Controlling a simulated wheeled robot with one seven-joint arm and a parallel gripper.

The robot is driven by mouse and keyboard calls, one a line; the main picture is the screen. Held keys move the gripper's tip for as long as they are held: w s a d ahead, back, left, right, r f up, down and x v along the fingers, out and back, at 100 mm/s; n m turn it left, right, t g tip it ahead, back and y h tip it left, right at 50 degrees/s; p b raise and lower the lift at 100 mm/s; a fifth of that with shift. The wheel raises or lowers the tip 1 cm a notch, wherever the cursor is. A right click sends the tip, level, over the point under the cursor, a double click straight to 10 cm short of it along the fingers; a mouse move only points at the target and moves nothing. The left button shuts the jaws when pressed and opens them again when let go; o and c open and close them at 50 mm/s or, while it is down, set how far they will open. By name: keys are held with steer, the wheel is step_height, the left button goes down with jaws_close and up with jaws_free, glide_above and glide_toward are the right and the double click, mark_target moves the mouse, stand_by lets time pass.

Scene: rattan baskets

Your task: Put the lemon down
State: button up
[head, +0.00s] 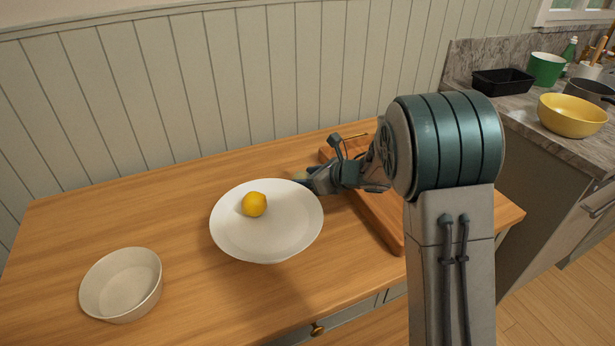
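The yellow lemon (254,204) rests on the upper left part of a wide white plate (270,236), with nothing gripping it. The plate is over the wooden table; I cannot tell if it lies flat on it or is slightly raised. My gripper (305,181) is at the plate's upper right rim, to the right of the lemon and apart from it. Its fingertips are small and partly hidden by the rim, so I cannot tell if they are open or shut on the rim.
A cream bowl (122,284) stands at the table's front left. A wooden board (384,217) lies behind my arm on the right. The wooden tabletop (160,215) is clear at the left and back. A counter with a yellow bowl (570,116) is at the far right.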

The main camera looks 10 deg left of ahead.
steer(key=shift+r, duration=0.1)
steer(key=v, duration=1.2)
